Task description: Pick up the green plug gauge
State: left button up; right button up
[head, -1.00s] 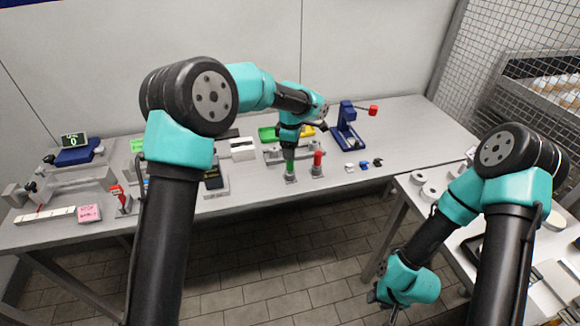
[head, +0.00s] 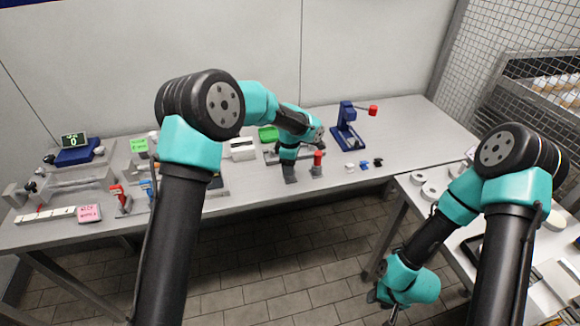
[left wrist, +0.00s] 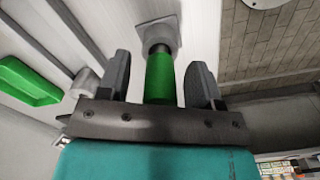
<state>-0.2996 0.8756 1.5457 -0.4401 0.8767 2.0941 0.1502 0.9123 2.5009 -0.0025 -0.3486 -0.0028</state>
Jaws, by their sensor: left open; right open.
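The green plug gauge (left wrist: 160,80) shows in the left wrist view between my left gripper's two fingers (left wrist: 158,66), its dark end toward a grey square base (left wrist: 160,33). The fingers are open, with a gap visible on each side of the green handle. In the head view my left gripper (head: 288,168) is low over the grey base (head: 290,180), and the gripper hides the green handle. My right gripper (head: 378,296) is low at the bottom right, away from the gauge, its fingers barely visible.
A red-handled gauge (head: 318,159) stands in its own base close to the right of my left gripper. A green tray (head: 268,134) lies behind. A blue press (head: 346,130) with a red knob stands to the right. Small blue and white parts (head: 364,165) lie in front of it.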

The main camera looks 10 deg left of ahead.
pick_arm(q)
jog(key=shift+f, duration=0.25)
jog(key=shift+c, duration=0.3)
jog(key=c, duration=0.9)
jog(key=shift+o, duration=0.2)
jog(key=shift+r, duration=1.75)
jog(key=s+d+r, duration=0.1)
jog(key=s+d, duration=0.1)
jog(key=s, duration=1.4)
jog(key=shift+r, duration=0.25)
